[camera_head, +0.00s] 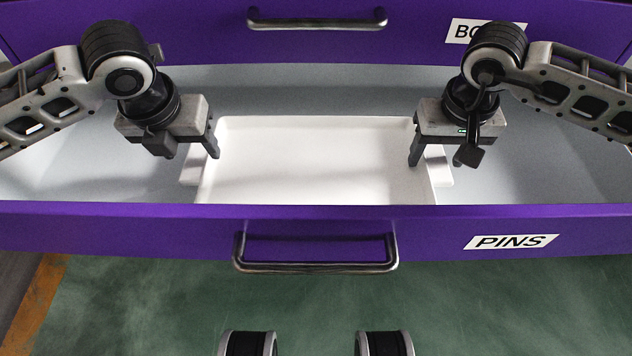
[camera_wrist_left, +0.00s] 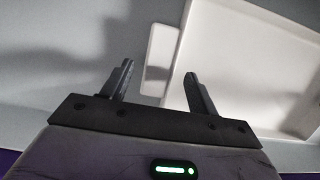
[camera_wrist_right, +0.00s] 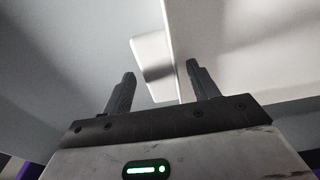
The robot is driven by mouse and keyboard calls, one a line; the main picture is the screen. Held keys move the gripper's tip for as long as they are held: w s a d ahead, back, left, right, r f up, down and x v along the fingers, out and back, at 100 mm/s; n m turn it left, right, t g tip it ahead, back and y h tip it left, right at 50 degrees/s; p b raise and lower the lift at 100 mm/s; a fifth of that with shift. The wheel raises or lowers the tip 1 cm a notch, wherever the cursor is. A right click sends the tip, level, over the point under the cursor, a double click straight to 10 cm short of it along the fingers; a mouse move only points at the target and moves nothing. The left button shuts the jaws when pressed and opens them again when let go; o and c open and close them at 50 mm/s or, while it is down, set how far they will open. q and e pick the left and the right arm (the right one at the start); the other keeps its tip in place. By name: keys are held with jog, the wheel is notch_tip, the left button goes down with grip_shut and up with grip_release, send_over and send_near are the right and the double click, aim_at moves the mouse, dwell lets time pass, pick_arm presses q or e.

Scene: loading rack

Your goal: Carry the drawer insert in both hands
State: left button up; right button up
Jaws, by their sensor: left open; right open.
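The drawer insert (camera_head: 310,160) is a white rectangular tray with a tab at each short side. It sits inside the open purple drawer marked PINS (camera_head: 150,228). My left gripper (camera_head: 200,150) is open at the insert's left side; in the left wrist view the left tab (camera_wrist_left: 160,58) shows beyond and between the fingers (camera_wrist_left: 158,85). My right gripper (camera_head: 437,155) is open at the insert's right side; in the right wrist view the right tab (camera_wrist_right: 152,62) lies ahead between its fingers (camera_wrist_right: 160,85). Both grippers are empty. Whether any finger touches the insert I cannot tell.
The PINS drawer has a dark metal handle (camera_head: 316,266) on its front. A closed-looking purple drawer (camera_head: 200,30) with its own handle (camera_head: 316,24) stands behind. Bare grey drawer floor (camera_head: 110,165) lies on both sides of the insert. Green floor (camera_head: 480,310) is in front.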

jog(key=shift+r, duration=0.1)
pick_arm(q)
jog(key=v, duration=0.9)
jog(key=shift+r, duration=0.25)
pick_arm(e)
notch_tip(320, 180, up, 12)
jog(key=s, duration=0.1)
jog(key=shift+s, duration=0.2)
jog(key=shift+f, duration=0.2)
